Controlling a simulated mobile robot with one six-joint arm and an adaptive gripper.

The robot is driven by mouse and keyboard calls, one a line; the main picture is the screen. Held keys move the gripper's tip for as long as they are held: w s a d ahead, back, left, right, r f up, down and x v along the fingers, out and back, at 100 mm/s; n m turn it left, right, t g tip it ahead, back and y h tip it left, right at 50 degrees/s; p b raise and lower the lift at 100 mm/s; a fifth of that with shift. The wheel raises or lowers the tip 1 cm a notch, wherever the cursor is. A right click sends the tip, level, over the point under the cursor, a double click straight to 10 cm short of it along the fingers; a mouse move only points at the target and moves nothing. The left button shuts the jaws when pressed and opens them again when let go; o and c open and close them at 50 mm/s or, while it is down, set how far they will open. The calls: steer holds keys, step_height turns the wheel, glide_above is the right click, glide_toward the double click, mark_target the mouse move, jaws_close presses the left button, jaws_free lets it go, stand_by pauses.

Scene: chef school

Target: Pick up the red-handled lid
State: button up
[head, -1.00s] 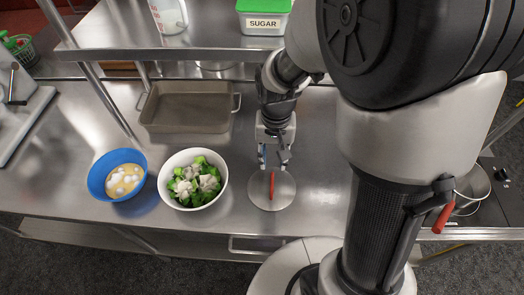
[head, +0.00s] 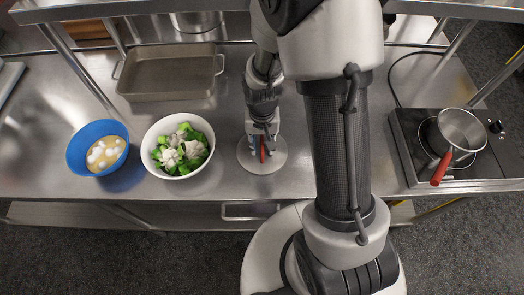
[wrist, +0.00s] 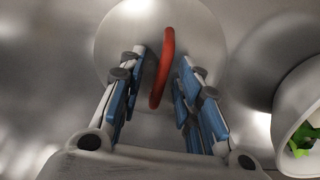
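The lid (head: 276,165) is a round, pale metal disc with a red handle (head: 262,153) standing along its middle. It lies flat on the steel counter, right of the white bowl. My gripper (head: 262,150) is directly over it, pointing down, with the handle between its fingers. In the wrist view the two blue-padded fingers (wrist: 163,85) are apart, one on each side of the red handle (wrist: 163,65). Gaps show between the pads and the handle. The lid (wrist: 205,45) spreads out beyond them. My gripper holds nothing.
A white bowl (head: 150,140) of broccoli and cauliflower stands close left of the lid, with a blue bowl (head: 80,165) of eggs beyond. A metal roasting pan (head: 165,75) is behind. A red-handled saucepan (head: 460,130) sits on a hob (head: 505,160) at right.

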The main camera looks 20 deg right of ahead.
steer(key=shift+f, duration=0.2)
steer(key=shift+c, duration=0.3)
jaws_close()
